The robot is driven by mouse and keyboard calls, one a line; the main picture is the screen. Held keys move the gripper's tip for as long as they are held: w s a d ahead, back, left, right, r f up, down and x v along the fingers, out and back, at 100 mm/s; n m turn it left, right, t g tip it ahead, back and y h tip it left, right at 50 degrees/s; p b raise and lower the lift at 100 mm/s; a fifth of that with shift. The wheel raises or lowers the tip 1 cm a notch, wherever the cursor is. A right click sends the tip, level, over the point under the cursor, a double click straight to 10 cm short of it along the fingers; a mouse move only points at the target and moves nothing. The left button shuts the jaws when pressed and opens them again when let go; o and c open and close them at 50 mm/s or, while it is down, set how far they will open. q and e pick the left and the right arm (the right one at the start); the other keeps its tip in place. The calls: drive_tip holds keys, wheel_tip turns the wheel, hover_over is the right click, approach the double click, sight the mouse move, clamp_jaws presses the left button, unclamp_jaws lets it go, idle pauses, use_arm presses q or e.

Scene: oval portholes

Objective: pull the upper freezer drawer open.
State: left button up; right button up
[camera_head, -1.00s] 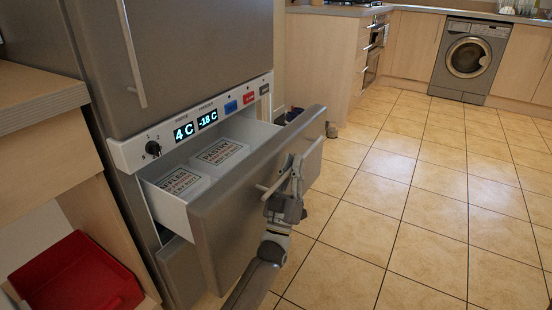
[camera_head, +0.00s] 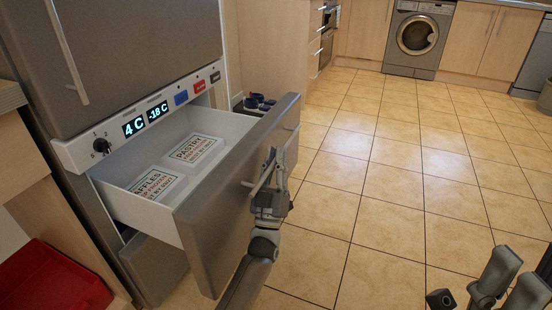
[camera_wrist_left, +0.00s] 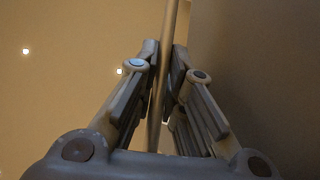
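The upper freezer drawer (camera_head: 213,232) is pulled well out of the fridge-freezer in the head view, with its grey front toward me. Two white boxes, one labelled waffles (camera_head: 153,187) and one labelled pastry (camera_head: 196,149), lie inside. My left gripper (camera_head: 271,168) is at the drawer's bar handle (camera_head: 260,184). In the left wrist view the fingers (camera_wrist_left: 164,62) are closed in on both sides of the bar (camera_wrist_left: 158,85). My right gripper (camera_head: 512,277) is at the bottom right of the head view, fingers apart and empty, away from the drawer.
The control panel (camera_head: 120,130) with lit displays is above the drawer. A lower drawer front (camera_head: 153,268) is shut below. A red tray (camera_head: 55,281) is at bottom left. Dark shoes (camera_head: 257,103) lie behind the drawer. The tiled floor (camera_head: 390,190) to the right is clear.

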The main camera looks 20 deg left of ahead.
use_arm(q)
drive_tip(key=shift+o, duration=0.6)
drive_tip(key=shift+f, duration=0.1)
drive_tip(key=v, duration=1.2)
